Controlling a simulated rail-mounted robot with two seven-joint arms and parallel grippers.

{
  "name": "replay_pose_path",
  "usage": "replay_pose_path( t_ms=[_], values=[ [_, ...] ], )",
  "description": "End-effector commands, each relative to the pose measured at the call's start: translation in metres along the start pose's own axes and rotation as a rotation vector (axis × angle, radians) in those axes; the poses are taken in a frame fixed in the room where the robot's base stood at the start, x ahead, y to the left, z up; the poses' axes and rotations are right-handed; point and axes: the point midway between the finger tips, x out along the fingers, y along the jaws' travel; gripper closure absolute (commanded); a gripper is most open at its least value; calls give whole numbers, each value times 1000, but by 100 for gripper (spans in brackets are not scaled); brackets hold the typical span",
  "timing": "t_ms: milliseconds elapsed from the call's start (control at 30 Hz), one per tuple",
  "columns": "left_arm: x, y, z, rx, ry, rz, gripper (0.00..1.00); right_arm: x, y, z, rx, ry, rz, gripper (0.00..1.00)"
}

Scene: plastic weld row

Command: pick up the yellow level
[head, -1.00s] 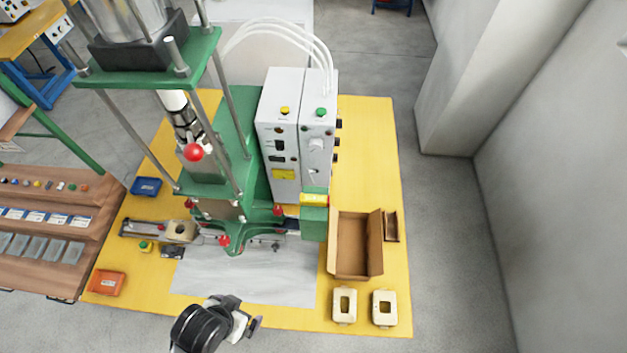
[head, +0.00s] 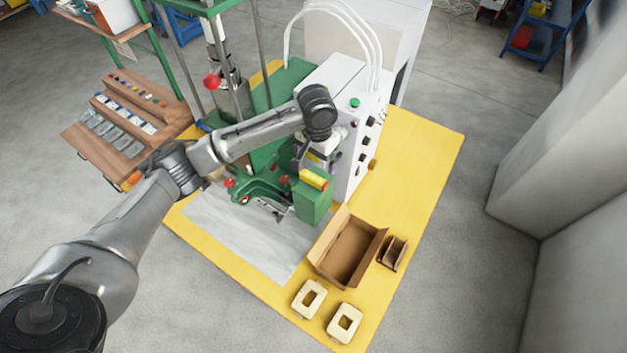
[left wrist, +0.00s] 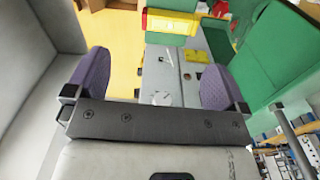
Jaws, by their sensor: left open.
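The yellow level (head: 314,179), with red near one end, lies on top of the green block (head: 313,205) beside the white control box. It also shows at the top of the left wrist view (left wrist: 170,22), beyond my fingers. My left gripper (head: 308,157) hangs just behind the level in the head view, close to the control box. In the left wrist view my left gripper (left wrist: 156,80) is open, with its two purple pads wide apart and nothing between them. The level is not between the pads. My right gripper is not in view.
The white control box (head: 346,122) and the green press stand close around my left gripper. An open cardboard box (head: 347,249), a small brown holder (head: 393,253) and two cream frames (head: 309,299) sit at the front right. The right of the yellow table (head: 425,150) is clear.

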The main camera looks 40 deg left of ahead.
Motion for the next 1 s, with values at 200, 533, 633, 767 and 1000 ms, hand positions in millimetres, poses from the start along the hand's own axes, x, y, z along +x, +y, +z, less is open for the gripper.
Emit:
replay_pose_path(
  t_ms=[200, 533, 633, 767, 1000],
  values=[
    [-13, -19, -10, -67, -13, -5, 0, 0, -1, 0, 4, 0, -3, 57],
    [38, -20, -10, -71, -15, -4, 0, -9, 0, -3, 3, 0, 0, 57],
    [51, -20, -11, -71, -13, -4, 0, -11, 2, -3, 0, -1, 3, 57],
    [61, -20, -11, -69, -12, -4, 0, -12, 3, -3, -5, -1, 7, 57],
    [73, -20, -12, -70, -13, -4, 0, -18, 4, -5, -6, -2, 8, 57]
  ],
)
